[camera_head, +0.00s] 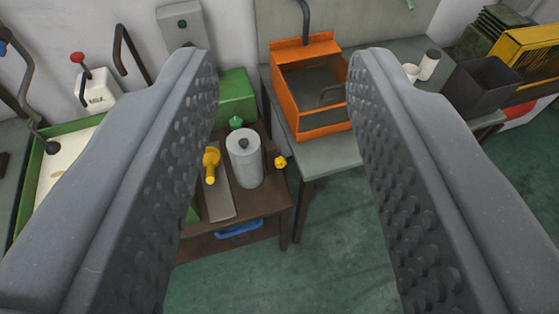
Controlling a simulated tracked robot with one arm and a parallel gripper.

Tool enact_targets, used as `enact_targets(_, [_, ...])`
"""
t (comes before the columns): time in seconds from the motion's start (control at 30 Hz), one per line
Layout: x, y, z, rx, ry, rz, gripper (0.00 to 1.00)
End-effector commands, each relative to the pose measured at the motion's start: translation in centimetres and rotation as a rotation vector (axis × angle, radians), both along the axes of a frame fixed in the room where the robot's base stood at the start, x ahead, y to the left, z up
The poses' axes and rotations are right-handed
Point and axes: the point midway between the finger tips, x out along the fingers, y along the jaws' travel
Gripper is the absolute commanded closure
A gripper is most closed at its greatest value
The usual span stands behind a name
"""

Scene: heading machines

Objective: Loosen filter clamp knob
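A light grey cylinder (243,162), which looks like the filter, stands upright on a brown wooden bench (274,212) between my fingers in the picture. I cannot tell for certain which of these is the clamp knob. My gripper (282,62) is wide open and empty. Its two studded grey fingers frame the view, well apart from the bench. The left finger hides part of the bench.
An orange open-topped box (297,119) with a dark tap stands on a grey table (335,154) at the right. A green box (236,94) is behind the filter. A dark bin (484,86) and white cups (429,64) are farther right. Green floor (330,255) lies clear in front.

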Motion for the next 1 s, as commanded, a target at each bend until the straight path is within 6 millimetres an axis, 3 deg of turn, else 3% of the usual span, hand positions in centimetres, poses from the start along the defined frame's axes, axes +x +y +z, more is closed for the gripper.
enact_targets(0.07, [0.0,0.0,0.0,0.0,0.0,0.0,0.64])
enact_targets(0.13, [0.1,0.0,-0.1,-0.002,0.0,-0.001,0.47])
enact_targets(0.17, [0.2,-0.1,-0.2,-0.007,-0.001,-0.001,0.43])
enact_targets(0.27, [1.6,-0.4,-1.3,-0.056,-0.008,-0.01,0.43])
enact_targets(0.37, [4.8,-1.4,-4.1,-0.174,-0.018,-0.021,0.43])
enact_targets(0.57, [13.4,-3.6,-12.6,-0.569,-0.058,-0.032,0.43])
enact_targets(0.7, [18.7,-5.0,-20.0,-0.862,-0.075,-0.006,0.43])
enact_targets(0.77, [20.7,-5.3,-23.1,-0.987,-0.088,0.013,0.43])
enact_targets(1.0, [26.5,-6.3,-38.1,-1.446,-0.139,0.137,0.43])
